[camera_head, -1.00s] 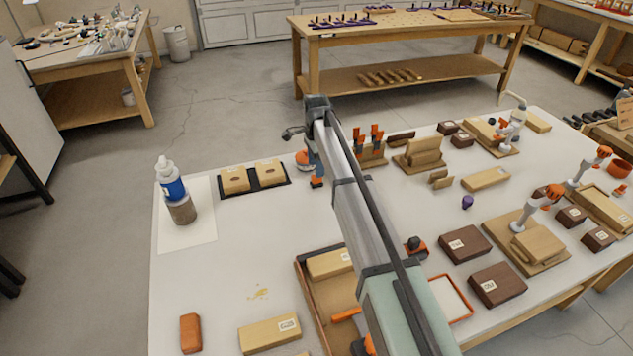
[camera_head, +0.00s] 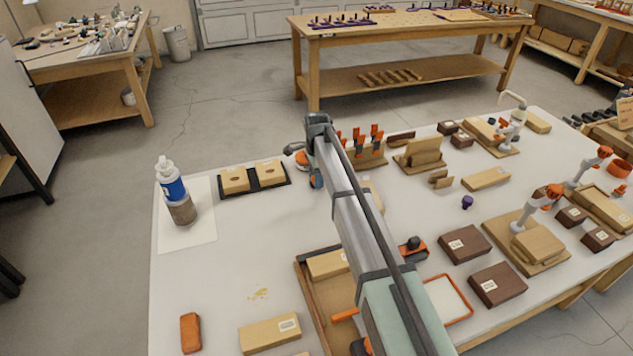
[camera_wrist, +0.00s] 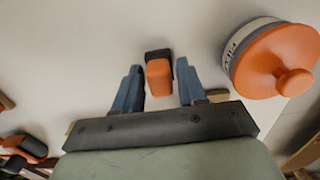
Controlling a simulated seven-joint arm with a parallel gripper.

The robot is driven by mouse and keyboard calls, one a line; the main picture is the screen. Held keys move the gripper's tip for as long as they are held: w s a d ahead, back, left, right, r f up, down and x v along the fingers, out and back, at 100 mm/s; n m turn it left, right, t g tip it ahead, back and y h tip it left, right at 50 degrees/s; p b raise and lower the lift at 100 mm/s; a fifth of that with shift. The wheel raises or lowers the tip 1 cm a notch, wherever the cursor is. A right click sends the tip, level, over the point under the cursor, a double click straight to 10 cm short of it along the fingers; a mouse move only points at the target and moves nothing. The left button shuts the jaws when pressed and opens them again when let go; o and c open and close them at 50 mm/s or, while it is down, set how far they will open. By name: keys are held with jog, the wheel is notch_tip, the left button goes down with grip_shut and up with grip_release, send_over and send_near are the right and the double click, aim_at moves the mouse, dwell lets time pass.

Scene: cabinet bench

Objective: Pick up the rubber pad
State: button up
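A small orange block with a black end, likely the rubber pad (camera_wrist: 159,78), lies on the white bench top in the wrist view. My gripper (camera_wrist: 158,70) is open, with one blue-grey finger on each side of it. Small gaps show between the fingers and the block, so they look apart from it. In the head view my gripper (camera_head: 317,182) points down at the bench top near its far side. There the block is hidden behind the gripper.
A round container with an orange knobbed lid (camera_wrist: 282,62) stands close on the right in the wrist view. In the head view a black tray with two wooden blocks (camera_head: 280,183) is left of the gripper, and a rack with orange clamps (camera_head: 371,158) is right.

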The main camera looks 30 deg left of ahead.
jog(key=c, duration=0.7)
jog(key=shift+r, duration=0.15)
